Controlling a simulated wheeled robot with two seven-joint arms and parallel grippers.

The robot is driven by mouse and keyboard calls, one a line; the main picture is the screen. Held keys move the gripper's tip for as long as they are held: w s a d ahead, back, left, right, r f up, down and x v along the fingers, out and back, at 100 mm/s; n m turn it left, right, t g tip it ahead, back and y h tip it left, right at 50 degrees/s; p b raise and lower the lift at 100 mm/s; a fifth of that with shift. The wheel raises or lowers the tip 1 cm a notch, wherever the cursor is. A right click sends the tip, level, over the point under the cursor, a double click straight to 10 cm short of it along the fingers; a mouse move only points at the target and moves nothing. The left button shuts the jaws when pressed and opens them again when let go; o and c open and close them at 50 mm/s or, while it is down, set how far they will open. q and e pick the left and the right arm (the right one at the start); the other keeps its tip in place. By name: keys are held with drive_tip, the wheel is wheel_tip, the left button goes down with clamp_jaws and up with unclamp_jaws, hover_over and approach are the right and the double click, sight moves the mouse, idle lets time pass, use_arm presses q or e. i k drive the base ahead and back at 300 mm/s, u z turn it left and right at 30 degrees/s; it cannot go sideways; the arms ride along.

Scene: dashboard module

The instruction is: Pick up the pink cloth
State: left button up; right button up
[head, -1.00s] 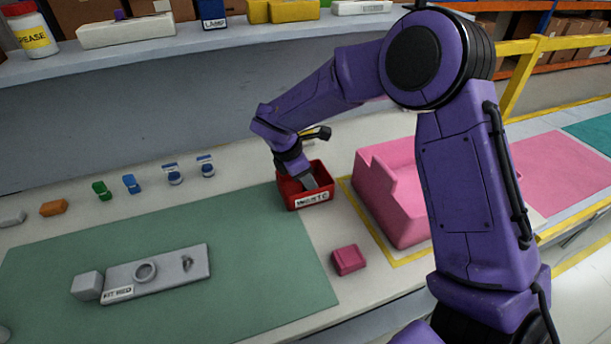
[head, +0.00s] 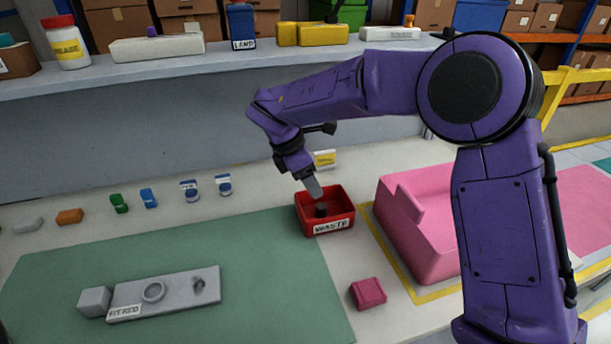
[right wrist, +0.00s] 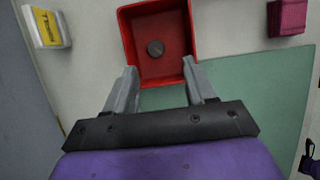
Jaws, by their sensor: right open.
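The pink cloth (head: 368,293) is a small folded block on the white bench, to the right of the green mat and in front of the red waste bin. It also shows at the top right of the right wrist view (right wrist: 287,17). My right gripper (head: 315,190) is above the red waste bin (head: 341,229), away from the cloth. In the right wrist view its two fingers (right wrist: 160,88) are apart with nothing between them. A small dark round piece (right wrist: 155,48) lies inside the bin. My left gripper is not in view.
A large pink tray-like block (head: 420,245) stands inside a yellow outline at the right. A grey fixture (head: 165,291) lies on the green mat (head: 255,255). Small coloured parts line the back of the bench, below a shelf (head: 270,62). Bench around the cloth is clear.

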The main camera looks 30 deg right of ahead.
sight(367, 293)
drive_tip(key=k, duration=1.5)
